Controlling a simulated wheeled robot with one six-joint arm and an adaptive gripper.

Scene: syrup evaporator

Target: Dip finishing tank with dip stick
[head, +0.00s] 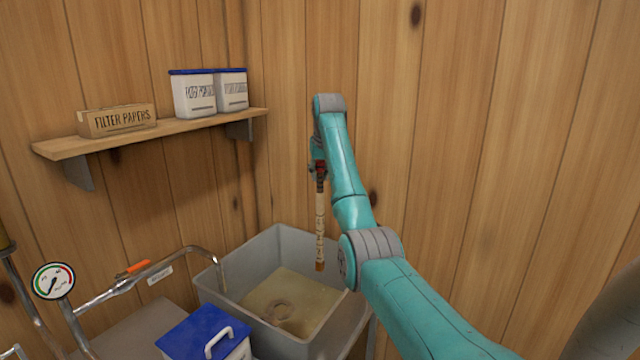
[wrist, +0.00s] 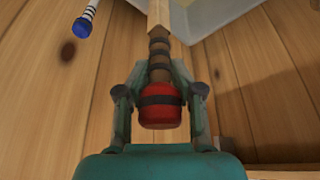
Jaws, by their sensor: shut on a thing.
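My gripper (head: 318,172) is shut on the dip stick (head: 320,225) near its top. The stick is a pale wooden rod with dark marks and a brown lower tip, and it hangs about upright. Its red and black handle (wrist: 160,105) sits between my fingers in the wrist view.
A metal spout pipe (head: 190,252) with an orange handle (head: 133,268) reaches to the tank's left rim. A gauge (head: 53,281) and a blue-lidded box (head: 205,330) stand at lower left. A shelf (head: 160,135) holds a filter paper box (head: 117,120) and white tubs (head: 195,95).

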